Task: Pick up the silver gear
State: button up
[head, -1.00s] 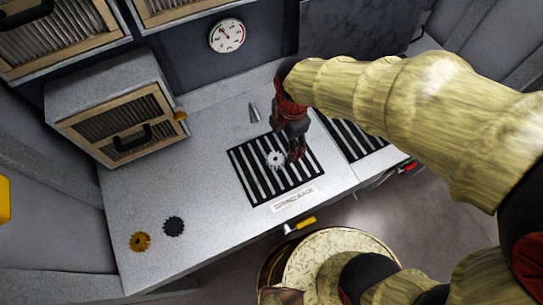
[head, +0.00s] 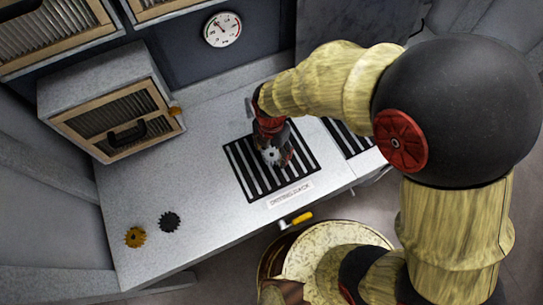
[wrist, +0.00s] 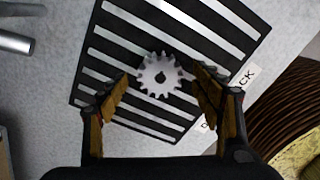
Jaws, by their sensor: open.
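The silver gear (wrist: 160,75) lies on the black slotted rack (wrist: 100,60) in the wrist view, between and just beyond my open fingers. My gripper (wrist: 163,98) is open and empty, with one finger to each side of the gear. In the head view the gear (head: 271,155) shows small on the rack (head: 245,172), partly covered by my gripper (head: 276,160). I cannot tell the exact height of the fingertips above the rack.
A gold gear (head: 135,237) and a black gear (head: 169,221) lie on the counter (head: 190,190) at the left. A grey cabinet (head: 105,95) stands at the back left. A metal cylinder (wrist: 14,40) lies at the wrist view's left edge. A labelled strip (head: 290,194) fronts the rack.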

jog(key=shift+f, duration=0.35)
jog(key=shift+r, duration=0.1)
jog(key=shift+c, duration=1.2)
grip_shut()
